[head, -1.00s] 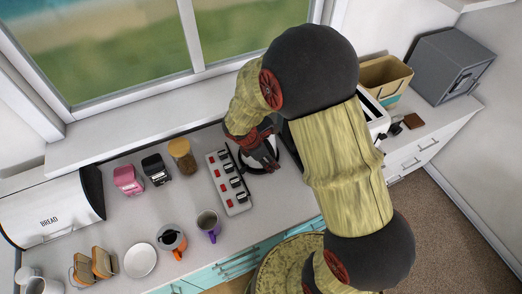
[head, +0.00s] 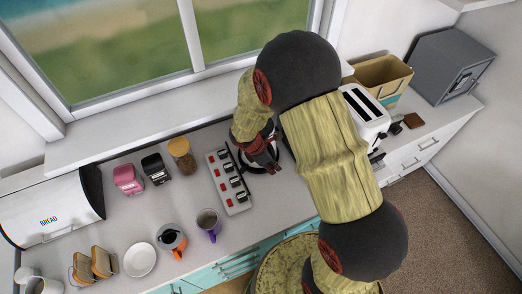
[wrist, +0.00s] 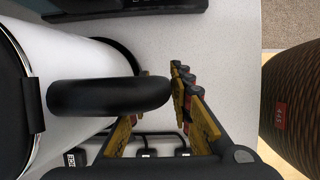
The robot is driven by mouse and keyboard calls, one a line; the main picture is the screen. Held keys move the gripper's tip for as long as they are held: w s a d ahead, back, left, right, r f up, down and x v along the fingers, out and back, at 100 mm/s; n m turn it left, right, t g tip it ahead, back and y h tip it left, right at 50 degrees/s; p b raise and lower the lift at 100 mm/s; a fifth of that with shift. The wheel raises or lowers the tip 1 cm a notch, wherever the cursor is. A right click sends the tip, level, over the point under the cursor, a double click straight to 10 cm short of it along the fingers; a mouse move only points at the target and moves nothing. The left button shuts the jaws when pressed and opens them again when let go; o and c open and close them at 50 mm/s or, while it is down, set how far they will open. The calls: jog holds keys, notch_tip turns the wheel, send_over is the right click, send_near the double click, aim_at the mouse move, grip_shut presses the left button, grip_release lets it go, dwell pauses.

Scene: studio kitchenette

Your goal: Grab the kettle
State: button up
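The white kettle (wrist: 75,65) fills the left of the wrist view, with its dark lid at the left edge and a thick black handle (wrist: 105,97) sticking out to the right. My gripper (wrist: 160,75) has its yellow fingers apart, one on each side of the handle's outer end. The handle covers part of the left finger, and the right finger is very close to the handle's end. Whether either finger touches it I cannot tell. In the head view my gripper (head: 270,166) is over the kettle (head: 246,160), mostly hiding it.
A power strip (head: 228,182) lies just left of the kettle. A purple mug (head: 208,222), an orange-grey mug (head: 171,239) and a jar (head: 182,155) stand further left. A white toaster (head: 366,115) is to the right. A brown ribbed object (wrist: 290,105) fills the wrist view's right edge.

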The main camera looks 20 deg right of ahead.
grip_shut()
jog(key=shift+w, duration=0.1)
dwell(0.6)
